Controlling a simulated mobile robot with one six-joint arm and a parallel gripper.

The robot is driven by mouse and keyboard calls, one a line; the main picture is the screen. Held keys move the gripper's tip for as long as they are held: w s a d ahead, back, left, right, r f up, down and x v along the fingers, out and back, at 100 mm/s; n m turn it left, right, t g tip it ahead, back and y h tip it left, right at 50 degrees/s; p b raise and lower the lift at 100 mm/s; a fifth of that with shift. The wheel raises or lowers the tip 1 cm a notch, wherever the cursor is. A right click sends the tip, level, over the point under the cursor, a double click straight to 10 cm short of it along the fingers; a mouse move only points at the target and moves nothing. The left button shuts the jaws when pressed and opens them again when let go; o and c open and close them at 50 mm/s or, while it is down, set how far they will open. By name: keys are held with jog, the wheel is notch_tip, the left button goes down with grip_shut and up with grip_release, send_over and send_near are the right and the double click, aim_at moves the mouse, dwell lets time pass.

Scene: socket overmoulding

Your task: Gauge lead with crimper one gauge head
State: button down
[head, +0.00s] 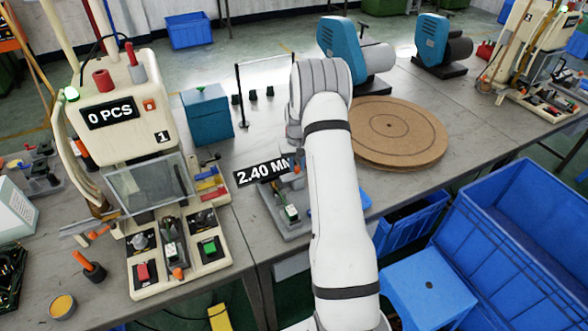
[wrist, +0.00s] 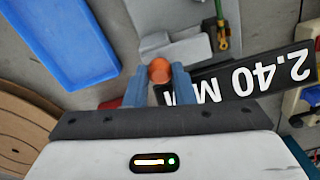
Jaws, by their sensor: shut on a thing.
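Crimper one (head: 115,100) is the cream machine at the left, marked 1, with a display reading 0 PCS. A small grey gauge stand (head: 272,205) is partly hidden behind my arm, beside a black display reading 2.40 MM (head: 258,172). The display also shows upside down in the wrist view (wrist: 240,85). My gripper (wrist: 159,78) has its blue fingers shut on a round orange knob (wrist: 159,69), right at the grey stand (wrist: 180,48). A small green and yellow piece (wrist: 222,38) lies on the stand. I cannot make out a separate lead.
A blue tray (wrist: 62,40) and a round brown board (head: 398,132) lie near the gauge. A teal box (head: 207,118) and a blue motor unit (head: 341,50) stand behind. Blue crates (head: 520,235) stand at the right, below the bench. A orange-handled tool (head: 88,264) stands at the left front.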

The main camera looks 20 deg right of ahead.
jog(key=shift+d+r, duration=0.1)
jog(key=shift+d, duration=0.2)
jog(key=c, duration=1.4)
grip_release()
jog(key=shift+d, duration=0.15)
jog(key=shift+o, duration=1)
jog(key=shift+a, duration=0.2)
notch_tip(320, 180, up, 8)
jog(key=shift+f+b, duration=0.1)
jog(key=shift+b, duration=0.8)
